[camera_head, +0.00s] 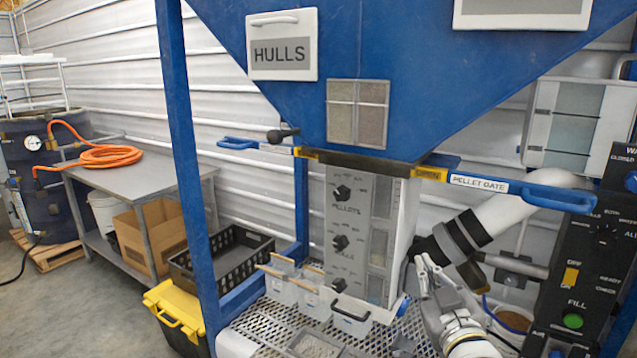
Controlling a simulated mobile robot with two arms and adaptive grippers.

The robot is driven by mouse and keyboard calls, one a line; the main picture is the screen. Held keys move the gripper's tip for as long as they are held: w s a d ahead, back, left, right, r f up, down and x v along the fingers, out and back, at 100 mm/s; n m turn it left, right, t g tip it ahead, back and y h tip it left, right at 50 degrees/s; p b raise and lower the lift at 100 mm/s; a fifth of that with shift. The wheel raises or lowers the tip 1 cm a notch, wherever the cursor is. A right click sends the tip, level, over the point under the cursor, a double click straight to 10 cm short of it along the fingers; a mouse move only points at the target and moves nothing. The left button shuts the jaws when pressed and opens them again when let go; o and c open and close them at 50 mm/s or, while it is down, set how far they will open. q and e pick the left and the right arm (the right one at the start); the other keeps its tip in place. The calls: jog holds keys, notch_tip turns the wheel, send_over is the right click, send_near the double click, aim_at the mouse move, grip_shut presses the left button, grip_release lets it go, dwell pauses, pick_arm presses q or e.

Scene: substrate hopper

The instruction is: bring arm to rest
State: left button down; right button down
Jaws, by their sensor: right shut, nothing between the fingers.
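My right gripper (426,268) is at the lower right of the head view. It points up beside the right side of the grey dispenser panel (345,215) under the blue hopper (400,90). Its fingers look shut, and I see nothing held in them. My own white and black arm link shows close behind it. I cannot tell whether the gripper touches the panel's side. My left gripper is not in view.
The pellet gate handle (525,189) sticks out to the right above my arm. Small clear bins (350,314) stand on the perforated shelf (262,322). A black control panel (585,270) is at right. A steel table (165,180) with an orange hose (105,156) stands left.

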jog(key=s+f+m+g, duration=0.1)
jog(key=s+f+g, duration=0.3)
jog(key=s+f, duration=0.5)
jog(key=s+f+g, duration=0.4)
jog(key=s+f, duration=0.1)
jog(key=f, duration=0.8)
jog(key=s+d+f+m+g, duration=0.1)
jog(key=s+f+g, duration=0.35)
jog(key=s, duration=0.55)
jog(key=s+f+g, duration=0.3)
jog(key=s+f, duration=0.3)
jog(key=s, duration=0.3)
notch_tip(320, 180, down, 28)
jog(key=s+g, duration=0.1)
jog(key=s, duration=0.1)
jog(key=s+d+f+g+h, duration=0.1)
jog(key=s+d+f, duration=0.2)
jog(key=s+f, duration=1.2)
jog(key=shift+s+b, duration=0.45)
jog(key=shift+s, duration=0.3)
